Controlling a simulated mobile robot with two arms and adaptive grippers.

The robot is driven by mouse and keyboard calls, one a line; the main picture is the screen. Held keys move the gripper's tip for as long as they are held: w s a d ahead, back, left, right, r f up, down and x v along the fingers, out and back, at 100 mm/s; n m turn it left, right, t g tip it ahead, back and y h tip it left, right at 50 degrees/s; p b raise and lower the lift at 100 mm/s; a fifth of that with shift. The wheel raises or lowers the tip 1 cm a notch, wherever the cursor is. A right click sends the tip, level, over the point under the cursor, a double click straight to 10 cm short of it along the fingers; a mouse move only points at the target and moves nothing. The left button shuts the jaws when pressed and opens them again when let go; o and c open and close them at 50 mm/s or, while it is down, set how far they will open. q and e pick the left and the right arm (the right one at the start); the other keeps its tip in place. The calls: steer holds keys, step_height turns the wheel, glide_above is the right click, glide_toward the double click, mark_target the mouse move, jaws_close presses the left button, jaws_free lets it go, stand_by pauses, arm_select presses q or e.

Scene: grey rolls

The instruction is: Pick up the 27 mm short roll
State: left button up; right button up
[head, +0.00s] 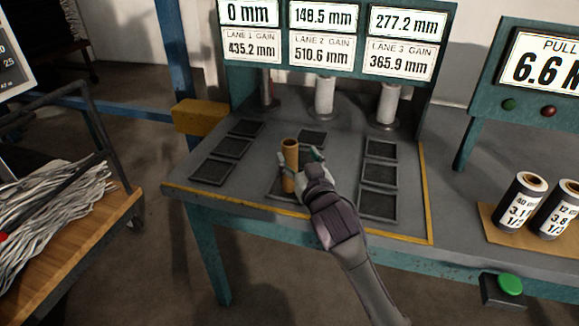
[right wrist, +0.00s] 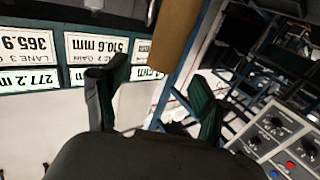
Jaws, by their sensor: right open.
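A plain tan roll (head: 291,160), a bare cardboard-coloured tube, stands upright over the near end of the middle row of dark square pads on the grey table. No size label shows on it. My right gripper (head: 303,166) is at the roll, with its fingers open. In the right wrist view the roll (right wrist: 180,42) shows between and beyond the two open fingers (right wrist: 158,90). Its lower end is partly hidden by the gripper in the head view. I cannot tell whether a finger touches it. My left gripper is not in view.
The grey table (head: 410,225) has a yellow edge line and dark pads (head: 380,174) in rows. Spindles with pale spools (head: 325,97) stand behind, under a display board (head: 330,42). Labelled rolls (head: 519,203) and a green button (head: 510,284) are at right; a yellow block (head: 201,117) is at left.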

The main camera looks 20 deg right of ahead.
mark_target(292, 152)
steer(key=w, duration=0.4)
steer(key=w+f, duration=0.1)
steer(key=w, duration=0.1)
steer(key=shift+a, duration=0.2)
steer(key=shift+s, duration=0.1)
steer(key=c, duration=1.1)
steer(key=shift+r, duration=0.1)
steer(key=shift+c, duration=0.2)
